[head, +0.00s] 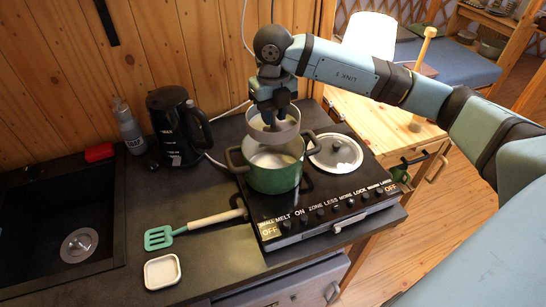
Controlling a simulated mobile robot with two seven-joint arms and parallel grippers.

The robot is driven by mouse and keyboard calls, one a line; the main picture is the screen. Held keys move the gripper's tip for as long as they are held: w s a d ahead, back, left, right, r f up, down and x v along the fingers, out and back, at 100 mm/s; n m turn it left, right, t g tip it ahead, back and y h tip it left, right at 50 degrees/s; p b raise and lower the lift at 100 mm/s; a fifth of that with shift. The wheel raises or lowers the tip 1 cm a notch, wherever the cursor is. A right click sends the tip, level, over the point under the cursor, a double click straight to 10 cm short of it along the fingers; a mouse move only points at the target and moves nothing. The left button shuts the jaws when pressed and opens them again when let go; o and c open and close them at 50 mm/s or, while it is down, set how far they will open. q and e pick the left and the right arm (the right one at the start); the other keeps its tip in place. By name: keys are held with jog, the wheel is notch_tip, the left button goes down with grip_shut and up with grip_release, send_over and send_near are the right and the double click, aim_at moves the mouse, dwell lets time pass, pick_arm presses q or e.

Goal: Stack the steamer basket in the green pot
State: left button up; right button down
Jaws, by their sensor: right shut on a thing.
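The green pot (272,179) stands on the black cooktop, open at the top, with dark handles at its sides. The steamer basket (287,133), a pale grey round ring, is directly above the pot's opening. My right gripper (274,117) points down and is shut on the basket. The basket's lower edge overlaps the pot's far rim in the picture; I cannot tell whether it touches the pot. The pale inside of the pot shows below the basket. My left gripper is not in view.
A lid (337,153) lies on the cooktop (322,197) right of the pot. A green spatula (190,228) and a small white dish (162,271) lie in front left. A black kettle (176,127) and a bottle (130,130) stand behind, near the sink (62,225).

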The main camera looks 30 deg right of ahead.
notch_tip(320, 180, down, 15)
jog(key=shift+p, duration=1.2)
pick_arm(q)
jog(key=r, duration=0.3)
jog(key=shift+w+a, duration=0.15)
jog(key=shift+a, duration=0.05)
pick_arm(e)
jog(key=shift+f+b, duration=0.35)
jog(key=shift+b, duration=0.05)
jog(key=c, duration=0.9)
grip_release()
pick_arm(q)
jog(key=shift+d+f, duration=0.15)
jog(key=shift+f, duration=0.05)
